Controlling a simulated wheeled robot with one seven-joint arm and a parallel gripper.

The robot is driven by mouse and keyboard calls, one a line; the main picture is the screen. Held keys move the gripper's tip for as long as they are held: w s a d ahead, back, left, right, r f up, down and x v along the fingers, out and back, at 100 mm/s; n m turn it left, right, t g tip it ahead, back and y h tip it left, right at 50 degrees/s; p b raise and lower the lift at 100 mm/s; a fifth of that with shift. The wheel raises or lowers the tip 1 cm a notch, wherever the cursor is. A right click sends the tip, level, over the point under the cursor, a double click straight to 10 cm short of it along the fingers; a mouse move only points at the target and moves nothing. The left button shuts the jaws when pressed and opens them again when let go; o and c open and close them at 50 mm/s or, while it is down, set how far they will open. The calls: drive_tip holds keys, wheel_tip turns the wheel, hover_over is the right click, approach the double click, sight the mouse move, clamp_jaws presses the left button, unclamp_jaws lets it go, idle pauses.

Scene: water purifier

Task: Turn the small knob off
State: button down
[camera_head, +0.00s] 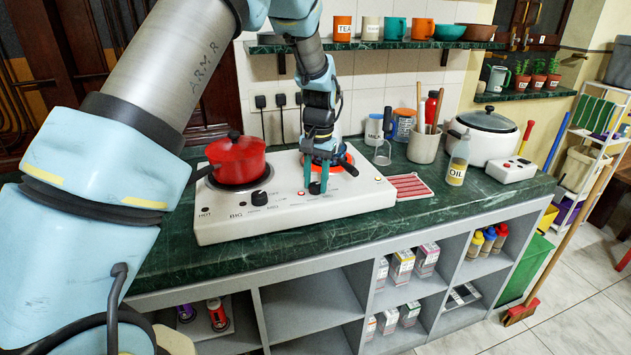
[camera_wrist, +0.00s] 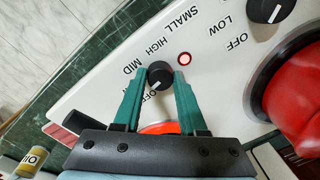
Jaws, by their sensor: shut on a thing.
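The small knob (camera_wrist: 159,76) is black with a white pointer mark and sits on the white stove top, next to the labels SMALL, HIGH and MID. In the head view the small knob (camera_head: 315,187) is partly hidden by my fingers. My gripper (camera_wrist: 155,84) has its two green fingers on either side of the knob, shut on it. In the head view my gripper (camera_head: 316,178) points down at the stove's front right part. The pointer mark runs slanted, towards the partly hidden OFF label. A red light (camera_wrist: 185,59) shows beside the knob.
A red pot (camera_head: 237,160) stands on the left burner, close to my arm. The big knob (camera_head: 259,198) is in front of it. The small burner glows orange (camera_wrist: 158,127) behind my fingers. A striped red mat (camera_head: 410,187) lies right of the stove (camera_head: 230,228).

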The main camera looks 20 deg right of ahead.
sight(318, 184)
drive_tip(key=n, duration=0.5)
drive_tip(key=shift+n, duration=0.4)
drive_tip(key=shift+w, duration=0.1)
idle(0.3)
drive_tip(key=shift+c, duration=2.3)
unclamp_jaws()
drive_tip(key=shift+r, duration=0.1)
wheel_tip(318, 184, up, 11)
drive_tip(key=b, duration=0.2)
drive_tip(key=shift+d+f, duration=0.2)
drive_tip(key=shift+d, duration=0.1)
